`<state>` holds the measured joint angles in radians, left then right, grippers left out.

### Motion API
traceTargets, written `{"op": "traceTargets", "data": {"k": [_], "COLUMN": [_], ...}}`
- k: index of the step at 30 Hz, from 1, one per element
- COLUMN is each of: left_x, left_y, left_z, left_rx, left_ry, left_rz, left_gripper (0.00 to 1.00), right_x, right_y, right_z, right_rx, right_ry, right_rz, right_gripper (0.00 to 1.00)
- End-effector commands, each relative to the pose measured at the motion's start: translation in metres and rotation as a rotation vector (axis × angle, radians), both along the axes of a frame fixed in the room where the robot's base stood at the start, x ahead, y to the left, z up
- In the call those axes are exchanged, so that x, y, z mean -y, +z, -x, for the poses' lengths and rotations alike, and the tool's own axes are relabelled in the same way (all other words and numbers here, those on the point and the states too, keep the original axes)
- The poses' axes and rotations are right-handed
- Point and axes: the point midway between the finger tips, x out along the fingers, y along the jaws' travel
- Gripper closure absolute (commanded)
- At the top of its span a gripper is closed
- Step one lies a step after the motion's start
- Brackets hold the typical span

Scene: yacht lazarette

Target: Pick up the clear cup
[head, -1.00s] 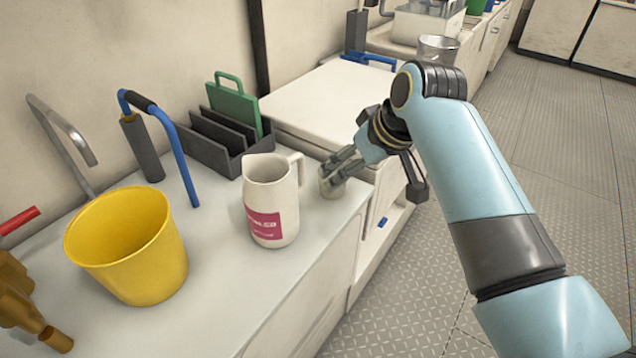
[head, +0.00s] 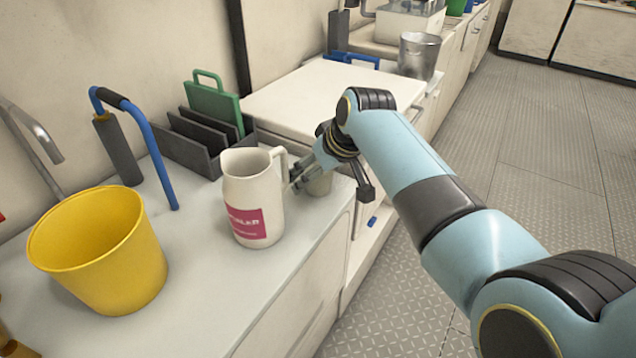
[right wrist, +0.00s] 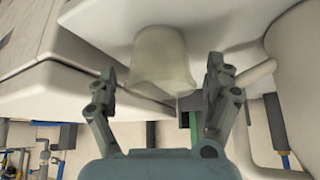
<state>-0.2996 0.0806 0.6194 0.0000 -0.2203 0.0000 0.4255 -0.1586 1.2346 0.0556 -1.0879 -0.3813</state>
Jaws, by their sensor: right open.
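The clear cup (head: 320,183) is a small, pale, see-through cup on the white counter, just right of the white jug (head: 254,195), and partly hidden by my right gripper (head: 297,181). In the right wrist view the cup (right wrist: 160,58) appears upside down because the picture is inverted. My right gripper (right wrist: 160,75) is open, with one finger on each side of the cup and gaps still showing beside it. My left gripper is not in view.
The jug stands close to my right gripper, its handle towards it. A yellow bucket (head: 100,255), a blue-handled tool (head: 150,140) and a dark rack (head: 195,145) stand further left. A metal pot (head: 418,55) is at the back. The counter's front edge is near the cup.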

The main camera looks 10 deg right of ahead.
Motion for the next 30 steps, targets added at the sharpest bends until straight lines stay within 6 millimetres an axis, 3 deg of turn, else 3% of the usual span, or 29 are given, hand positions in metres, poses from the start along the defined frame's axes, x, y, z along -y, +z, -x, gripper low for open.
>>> {"op": "traceTargets", "data": {"k": [4, 16, 30], "left_x": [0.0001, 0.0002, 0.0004], "left_y": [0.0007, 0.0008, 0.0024], "left_z": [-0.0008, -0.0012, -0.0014], "left_rx": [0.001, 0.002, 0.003], "left_ry": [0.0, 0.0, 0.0], "left_rz": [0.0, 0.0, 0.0], "left_gripper": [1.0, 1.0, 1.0], "right_x": [-0.0001, -0.0001, -0.0001], "right_y": [0.0013, 0.0012, 0.0062], "right_z": [-0.0001, 0.0001, -0.0003], "right_rx": [0.001, 0.0, 0.002], "right_ry": [0.0, 0.0, 0.0], "right_rz": [0.0, 0.0, -0.001], "right_gripper": [0.15, 0.65, 0.66]}}
